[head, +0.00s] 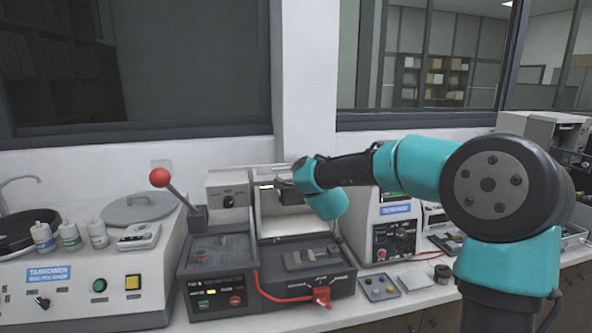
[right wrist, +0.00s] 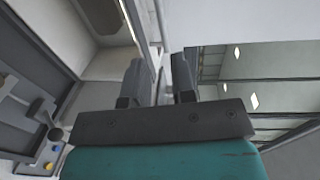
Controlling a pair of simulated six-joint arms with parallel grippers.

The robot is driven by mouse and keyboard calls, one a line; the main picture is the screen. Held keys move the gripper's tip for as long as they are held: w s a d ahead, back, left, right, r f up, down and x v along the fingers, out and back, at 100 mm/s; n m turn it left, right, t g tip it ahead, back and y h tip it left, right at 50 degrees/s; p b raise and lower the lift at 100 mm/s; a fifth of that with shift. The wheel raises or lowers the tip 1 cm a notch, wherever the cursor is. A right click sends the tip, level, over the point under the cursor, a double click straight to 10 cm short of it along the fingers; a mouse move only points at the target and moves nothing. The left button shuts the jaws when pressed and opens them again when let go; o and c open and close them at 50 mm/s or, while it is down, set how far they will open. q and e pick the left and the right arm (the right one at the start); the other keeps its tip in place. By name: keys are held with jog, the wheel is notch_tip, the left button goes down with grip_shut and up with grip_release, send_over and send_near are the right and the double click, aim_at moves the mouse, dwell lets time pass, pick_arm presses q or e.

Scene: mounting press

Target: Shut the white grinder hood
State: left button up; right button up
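The white grinder hood (head: 288,224) is raised at the back of the dark machine in the middle of the bench in the head view. It stands as a pale framed panel behind the black deck, with the space in front of it open. My right gripper (head: 281,188) is at the hood's upper part, partly hidden by its own arm. In the right wrist view the two fingers of my right gripper (right wrist: 160,82) are apart, with a pale edge seen beyond the gap. Whether they touch the hood cannot be told. My left gripper is not in view.
A red-knobbed lever (head: 160,178) stands left of the machine, beside a white polisher (head: 85,285) with bottles. A red cable (head: 285,296) runs across the machine's front. A white instrument (head: 383,235) stands close on the right. A grey pad (head: 379,287) lies on the bench.

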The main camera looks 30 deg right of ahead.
jog(key=x, duration=1.5)
jog(key=shift+w+d+f, duration=0.1)
jog(key=shift+w, duration=0.05)
grip_shut()
